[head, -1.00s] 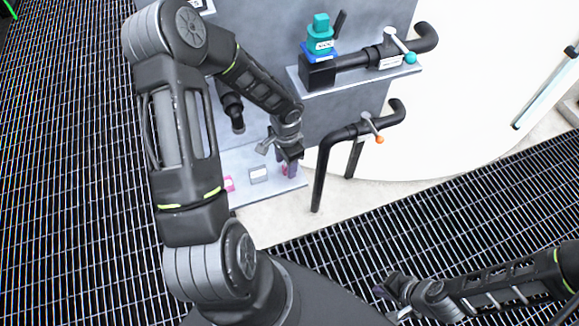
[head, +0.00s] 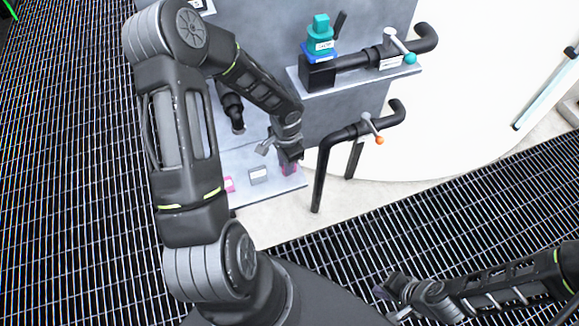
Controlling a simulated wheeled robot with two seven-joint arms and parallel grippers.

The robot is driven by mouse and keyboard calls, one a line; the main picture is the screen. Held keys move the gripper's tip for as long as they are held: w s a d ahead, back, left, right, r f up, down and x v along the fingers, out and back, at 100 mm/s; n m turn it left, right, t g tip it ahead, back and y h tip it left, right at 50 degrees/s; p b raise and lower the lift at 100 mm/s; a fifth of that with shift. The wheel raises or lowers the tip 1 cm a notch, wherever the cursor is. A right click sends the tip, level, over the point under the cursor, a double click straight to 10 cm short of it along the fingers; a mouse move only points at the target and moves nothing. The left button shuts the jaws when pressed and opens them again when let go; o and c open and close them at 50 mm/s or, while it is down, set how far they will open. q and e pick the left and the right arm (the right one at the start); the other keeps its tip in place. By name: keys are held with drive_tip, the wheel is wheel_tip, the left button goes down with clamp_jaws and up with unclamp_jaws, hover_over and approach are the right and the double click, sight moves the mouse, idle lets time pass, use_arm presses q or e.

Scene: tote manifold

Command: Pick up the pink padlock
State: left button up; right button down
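A second pink item (head: 229,184) lies further left on the shelf, partly behind my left arm. My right gripper (head: 388,290) is at the lower right, over the grating and far from the shelf; its finger state is unclear.
A grey block (head: 258,175) sits on the shelf between the pink items. Above stands an upper shelf with a teal-and-blue stack (head: 321,35) and a teal-handled valve (head: 398,45). A black pipe with an orange-tipped handle (head: 373,130) is right of my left gripper.

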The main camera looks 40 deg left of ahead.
use_arm(q)
clamp_jaws()
drive_tip(key=shift+r, duration=0.15)
